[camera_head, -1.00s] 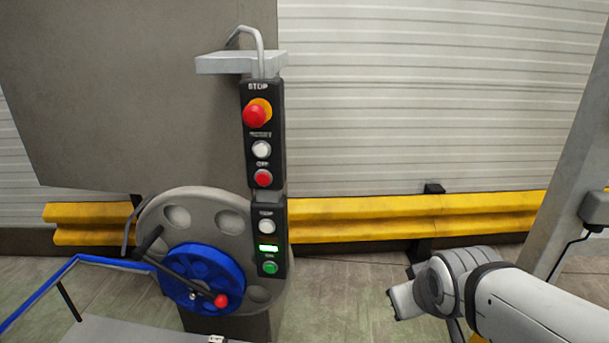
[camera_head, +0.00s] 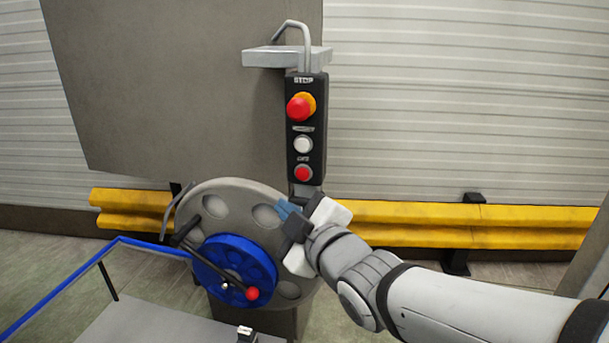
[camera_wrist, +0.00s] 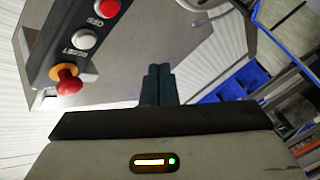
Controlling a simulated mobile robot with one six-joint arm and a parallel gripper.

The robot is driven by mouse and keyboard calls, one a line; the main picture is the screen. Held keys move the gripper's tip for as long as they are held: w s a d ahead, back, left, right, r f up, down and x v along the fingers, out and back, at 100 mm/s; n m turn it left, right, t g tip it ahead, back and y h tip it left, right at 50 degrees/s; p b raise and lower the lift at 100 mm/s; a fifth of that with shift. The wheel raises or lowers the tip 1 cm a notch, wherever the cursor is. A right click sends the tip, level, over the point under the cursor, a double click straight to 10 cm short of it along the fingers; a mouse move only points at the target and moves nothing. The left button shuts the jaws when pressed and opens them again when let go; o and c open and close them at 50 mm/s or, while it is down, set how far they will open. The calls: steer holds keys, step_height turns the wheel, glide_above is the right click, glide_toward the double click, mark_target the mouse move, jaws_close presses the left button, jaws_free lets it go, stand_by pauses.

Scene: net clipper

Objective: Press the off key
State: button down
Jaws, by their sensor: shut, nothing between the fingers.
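The off key (camera_head: 303,173) is a round red button under the label OFF, lowest on the upper black control box (camera_head: 307,125). Above it are a white button (camera_head: 303,145) and a red mushroom stop button (camera_head: 300,107) on an orange base. My gripper (camera_head: 284,209) is shut and empty, just below and left of the off key in the head view, apart from it in the picture. In the wrist view the shut fingers (camera_wrist: 158,84) point up, and the off key (camera_wrist: 106,8) is at the top left edge. The lower control box is hidden behind my gripper.
A large grey wheel with a blue hub (camera_head: 235,262) and red-knobbed crank stands just left of my gripper. A grey ledge (camera_head: 287,57) sits above the box. A yellow guard rail (camera_head: 420,222) runs behind. Floor to the right is open.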

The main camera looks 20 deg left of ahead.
mark_target(303, 173)
steer(key=shift+w, duration=0.1)
steer(key=shift+w+a+p, duration=0.15)
steer(key=shift+w+p, duration=0.45)
steer(key=shift+w, duration=0.85)
steer(key=shift+w+a+p, duration=0.2)
steer(key=shift+w+p, duration=0.35)
steer(key=shift+w, duration=0.85)
steer(key=shift+w+a+p, duration=0.15)
steer(key=shift+w+p, duration=0.45)
steer(key=shift+w, duration=0.85)
steer(key=shift+w, duration=0.1)
steer(key=shift+w, duration=0.3)
steer(key=shift+w+b, duration=0.35)
steer(key=shift+w, duration=0.05)
steer(key=shift+s+b, duration=0.55)
steer(key=shift+s, duration=0.25)
